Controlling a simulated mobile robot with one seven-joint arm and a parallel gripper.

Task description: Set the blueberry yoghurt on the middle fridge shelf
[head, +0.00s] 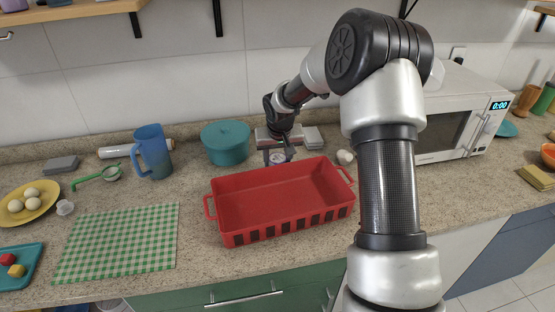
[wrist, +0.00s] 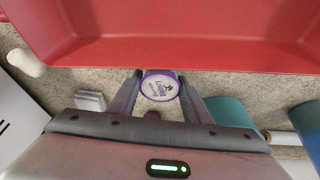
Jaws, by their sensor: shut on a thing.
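The yoghurt cup (wrist: 160,86) has a white printed lid with a purple rim and shows between the fingertips in the wrist view. In the head view the cup (head: 278,157) is small, behind the far wall of the red crate. My gripper (wrist: 160,78) is shut on the cup, pointing down at the counter behind the crate. I cannot tell whether the cup touches the counter. No fridge or fridge shelf shows in either view.
The empty red crate (head: 228,240) stands just in front of the cup. A teal pot (head: 225,146) and blue pitcher (head: 152,152) stand to the left. A microwave (head: 447,125) is at the right. A green checked cloth (head: 120,240) lies at front left.

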